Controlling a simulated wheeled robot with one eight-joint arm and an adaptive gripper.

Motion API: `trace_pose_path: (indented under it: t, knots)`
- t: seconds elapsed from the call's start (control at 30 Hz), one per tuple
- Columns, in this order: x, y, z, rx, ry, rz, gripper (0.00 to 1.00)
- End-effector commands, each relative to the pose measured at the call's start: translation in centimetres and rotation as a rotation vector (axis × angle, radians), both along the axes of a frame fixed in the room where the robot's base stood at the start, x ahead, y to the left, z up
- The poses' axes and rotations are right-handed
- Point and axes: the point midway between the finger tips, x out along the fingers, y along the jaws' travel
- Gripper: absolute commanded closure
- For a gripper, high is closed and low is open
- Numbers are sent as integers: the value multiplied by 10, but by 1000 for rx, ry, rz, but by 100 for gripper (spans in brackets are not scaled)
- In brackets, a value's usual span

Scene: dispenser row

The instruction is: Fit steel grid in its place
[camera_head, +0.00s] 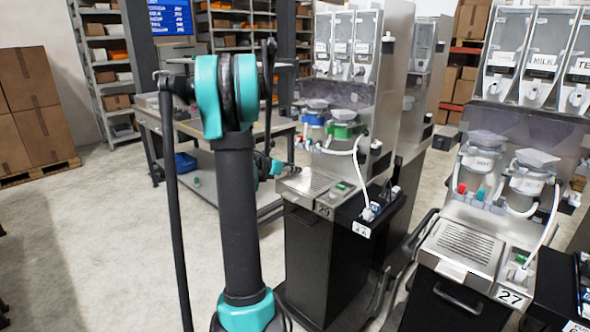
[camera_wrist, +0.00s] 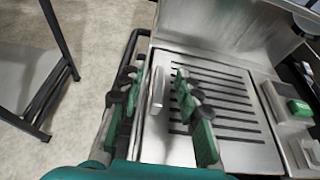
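A slotted steel grid (camera_wrist: 235,132) lies flat in the wrist view, on top of a dispenser's front. It appears to be the grid (camera_head: 309,183) of the dispenser numbered 29 in the head view. A pale upright tab (camera_wrist: 157,90) stands at its left side. My gripper (camera_wrist: 157,76) is open, with green-padded fingers on either side of the tab and visible gaps to it. In the head view my gripper (camera_head: 268,166) is partly hidden behind my arm. I cannot tell whether the grid is fully seated.
A green button (camera_wrist: 300,108) sits right of the grid. Another dispenser, numbered 27, has its own slotted grid (camera_head: 467,245) at the right. A workbench (camera_head: 220,165) stands behind my arm. Boxes (camera_head: 28,110) are stacked at the left. The floor (camera_head: 120,240) at the left is clear.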

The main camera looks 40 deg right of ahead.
Motion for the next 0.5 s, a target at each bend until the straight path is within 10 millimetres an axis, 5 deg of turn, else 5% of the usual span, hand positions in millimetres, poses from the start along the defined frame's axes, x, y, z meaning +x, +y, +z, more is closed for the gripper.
trace_pose_path:
  t: [0.5]
  knots:
    - [-5,87,36,0,0,2,66]
